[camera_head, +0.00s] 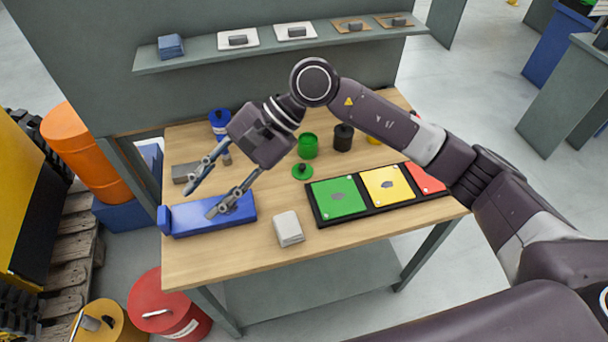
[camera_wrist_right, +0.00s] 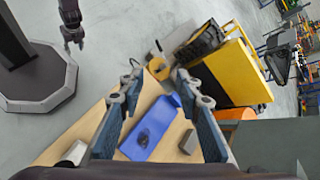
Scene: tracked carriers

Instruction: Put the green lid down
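The green lid (camera_head: 302,171), round with a dark knob, lies on the wooden table in front of an open-looking green pot (camera_head: 308,147). My right gripper (camera_head: 203,199) is to the left of the lid, apart from it, above a long blue block-like piece (camera_head: 190,219). Its two fingers are spread with nothing between them; the right wrist view also shows this gripper (camera_wrist_right: 158,80) open, with the blue piece (camera_wrist_right: 160,128) below. A small dark gripper, seemingly my left one (camera_wrist_right: 73,36), hangs far off in the right wrist view, too small to read.
A tray (camera_head: 312,205) with green, yellow and red panels lies at the table's right. A black pot (camera_head: 343,138), a blue pot (camera_head: 219,124) and a grey block (camera_head: 185,172) stand behind. A pale block (camera_head: 288,229) sits near the front edge. A shelf (camera_head: 200,57) runs above.

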